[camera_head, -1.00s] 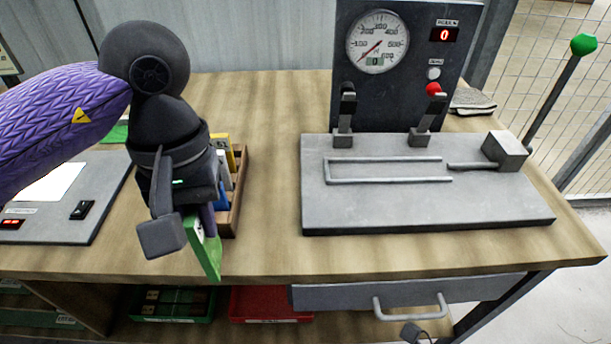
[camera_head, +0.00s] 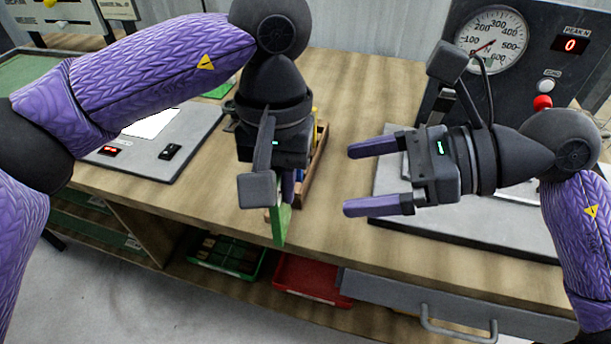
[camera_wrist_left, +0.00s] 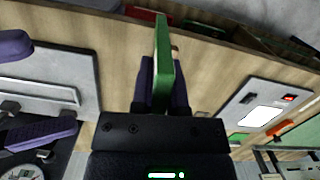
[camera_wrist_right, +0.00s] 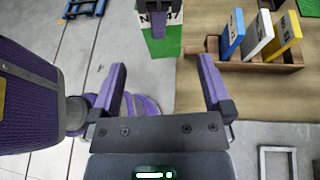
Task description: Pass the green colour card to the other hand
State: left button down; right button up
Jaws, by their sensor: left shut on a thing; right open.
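The green colour card (camera_head: 281,222) hangs below my left gripper (camera_head: 286,190), which is shut on it near the bench's front edge. In the left wrist view the card (camera_wrist_left: 164,62) stands edge-on between the fingers (camera_wrist_left: 160,80). My right gripper (camera_head: 368,178) is open and empty, to the right of the card, its fingers pointing left at it. In the right wrist view the card (camera_wrist_right: 161,42) shows ahead, beyond the open fingertips (camera_wrist_right: 160,75), with a gap between. Part of the card is hidden by the left fingers.
A wooden rack (camera_wrist_right: 268,66) with blue, white and yellow cards stands behind the left gripper. A test panel with a gauge (camera_head: 491,40) and a grey fixture plate (camera_head: 388,190) are at the right. A grey control plate (camera_head: 190,128) is at the left.

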aim_at(281, 202)
jog(key=x, duration=0.9)
jog(key=shift+a, duration=0.3)
